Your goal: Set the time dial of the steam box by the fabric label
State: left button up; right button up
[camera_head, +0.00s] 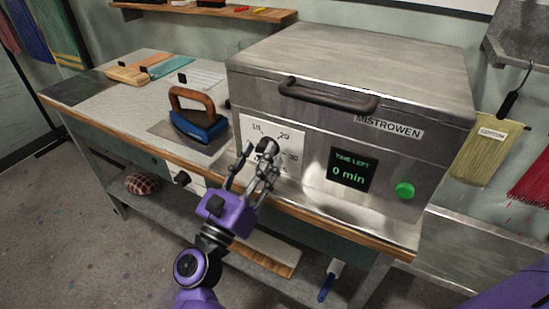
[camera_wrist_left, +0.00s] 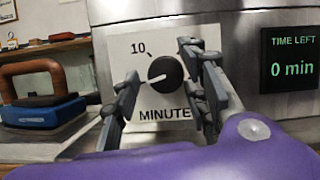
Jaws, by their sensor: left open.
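The steam box (camera_head: 400,130), a grey metal cabinet marked MISTROWEN, stands on the bench. Its black round time dial (camera_head: 268,146) sits on a white panel with 10, 20 and 30 showing. In the left wrist view the dial (camera_wrist_left: 166,73) has a white pointer aimed left and slightly down, below the 10 mark. My left gripper (camera_head: 256,168) is open in front of the panel, its fingers either side of the dial; I cannot tell whether they touch it. The display (camera_head: 351,171) reads 0 min. A small fabric label (camera_head: 491,132) on hanging yellow-green fabric seems to read COTTON. My right gripper is out of view.
A blue iron (camera_head: 200,124) with a wooden handle stands left of the box. A green button (camera_head: 404,190) is right of the display. A dark handle (camera_head: 328,95) juts from the box's upper front. Red fabric (camera_head: 533,178) hangs far right.

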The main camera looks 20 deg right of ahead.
pick_arm(q)
jog(key=shift+c, duration=0.5)
jog(key=c, duration=0.9)
jog(key=shift+m, duration=0.3)
